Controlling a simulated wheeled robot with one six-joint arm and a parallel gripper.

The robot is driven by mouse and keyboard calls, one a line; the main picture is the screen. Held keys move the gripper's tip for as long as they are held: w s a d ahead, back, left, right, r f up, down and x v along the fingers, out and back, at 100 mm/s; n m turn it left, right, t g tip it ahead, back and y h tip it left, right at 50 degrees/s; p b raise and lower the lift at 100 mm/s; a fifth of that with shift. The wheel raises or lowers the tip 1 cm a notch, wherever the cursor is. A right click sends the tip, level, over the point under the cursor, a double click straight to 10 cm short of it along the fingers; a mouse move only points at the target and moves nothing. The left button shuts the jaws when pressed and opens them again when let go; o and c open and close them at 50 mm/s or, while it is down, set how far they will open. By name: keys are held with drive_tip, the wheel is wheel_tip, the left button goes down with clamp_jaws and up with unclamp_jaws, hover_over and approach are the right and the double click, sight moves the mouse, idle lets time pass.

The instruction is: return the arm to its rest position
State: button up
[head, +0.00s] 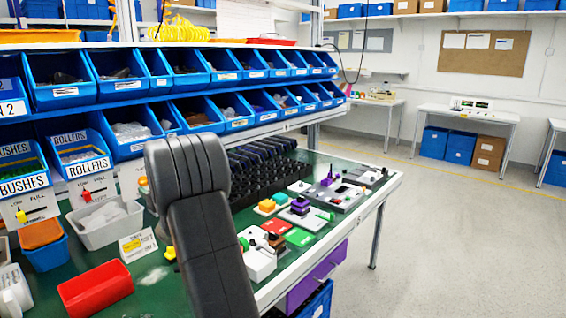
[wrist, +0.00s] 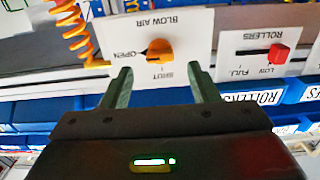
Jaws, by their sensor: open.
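My gripper (wrist: 158,88) shows in the wrist view, with its two greenish fingers apart and nothing between them. An orange rotary knob (wrist: 160,50) on a white panel marked BLOW AIR, OPEN and SHUT (wrist: 196,30) lies just beyond the fingertips, and the fingers look clear of it. The knob's dark pointer is toward OPEN. The wrist view looks upside down. In the head view my dark arm rises in front of the bench, and my gripper is hidden behind it.
A red slider (wrist: 278,54) on a ROLLERS panel is beside the knob panel. Blue bins (head: 60,78) line the shelves above the green bench. A red tray (head: 95,290) and a grey tray (head: 108,222) stand left of my arm. The floor at right (head: 450,240) is clear.

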sight(146, 183)
drive_tip(key=b+v, duration=0.1)
drive_tip(key=v, duration=0.8)
drive_tip(key=p+x, duration=0.2)
drive_tip(key=x, duration=1.2)
drive_tip(key=shift+w+f, duration=0.1)
drive_tip(key=shift+f, duration=0.05)
drive_tip(key=shift+n+b, duration=0.3)
drive_tip(key=shift+n, duration=0.8)
drive_tip(key=n, duration=0.3)
drive_tip(key=shift+n+b, duration=0.3)
drive_tip(key=shift+n, duration=0.1)
drive_tip(key=n, duration=0.3)
drive_tip(key=n+p, duration=0.1)
drive_tip(key=n, duration=0.2)
drive_tip(key=shift+n, duration=0.3)
drive_tip(key=n+p, duration=0.2)
drive_tip(key=shift+r+n, duration=0.3)
drive_tip(key=shift+n, duration=0.1)
drive_tip(key=shift+f+n+p, duration=0.1)
drive_tip(key=shift+n+p, duration=0.7)
drive_tip(key=shift+n, duration=0.1)
